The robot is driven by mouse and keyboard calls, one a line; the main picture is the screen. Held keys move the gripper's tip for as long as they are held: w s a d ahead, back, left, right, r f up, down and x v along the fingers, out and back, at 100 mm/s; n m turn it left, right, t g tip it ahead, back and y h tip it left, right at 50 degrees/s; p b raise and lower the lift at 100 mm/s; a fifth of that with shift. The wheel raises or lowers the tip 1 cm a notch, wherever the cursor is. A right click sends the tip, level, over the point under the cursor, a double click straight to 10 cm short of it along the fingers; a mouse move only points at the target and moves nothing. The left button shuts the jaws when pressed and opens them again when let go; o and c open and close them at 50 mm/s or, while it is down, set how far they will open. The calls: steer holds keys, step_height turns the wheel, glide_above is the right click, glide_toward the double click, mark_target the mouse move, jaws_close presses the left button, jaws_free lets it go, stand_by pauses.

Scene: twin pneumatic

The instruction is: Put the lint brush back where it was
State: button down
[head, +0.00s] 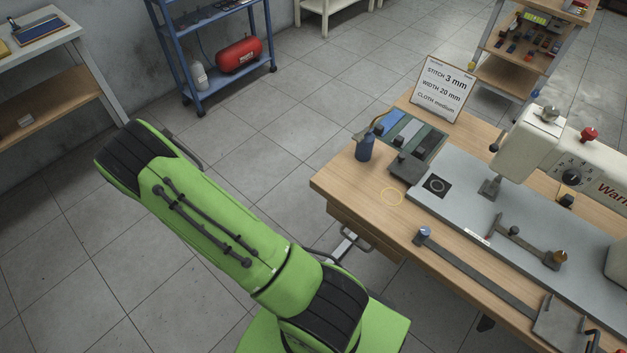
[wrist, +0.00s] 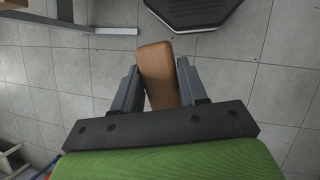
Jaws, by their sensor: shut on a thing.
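In the wrist view my gripper (wrist: 157,72) is shut on the lint brush (wrist: 157,65), of which a brown, wooden-looking block shows between the two grey fingers. The block sticks out past the fingertips, over the tiled floor. The side of the brush facing away from the camera is hidden. In the head view my green arm reaches up to the left, away from the sewing table (head: 330,181); the gripper and the brush do not show there.
A blue shelf cart (head: 195,60) and a side table (head: 45,75) stand at the left. Open floor lies between.

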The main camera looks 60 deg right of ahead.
steer(key=s+d+r+t, duration=0.1)
steer(key=s+d+r, duration=0.2)
steer(key=d, duration=0.6)
steer(key=s+d+r, duration=0.3)
steer(key=s+d, duration=0.1)
steer(key=d, duration=0.4)
steer(key=s+d+r+n+t+p, duration=0.1)
steer(key=s+d+r, duration=0.2)
steer(key=s+d, duration=0.35)
steer(key=s+d+r, duration=0.3)
steer(key=s+d, duration=0.2)
steer(key=s, duration=0.3)
step_height(320, 180, down, 10)
steer(key=shift+f+b, duration=0.15)
steer(key=shift+b, duration=1.1)
steer(key=shift+f, duration=0.1)
steer(key=c, duration=0.6)
jaws_free()
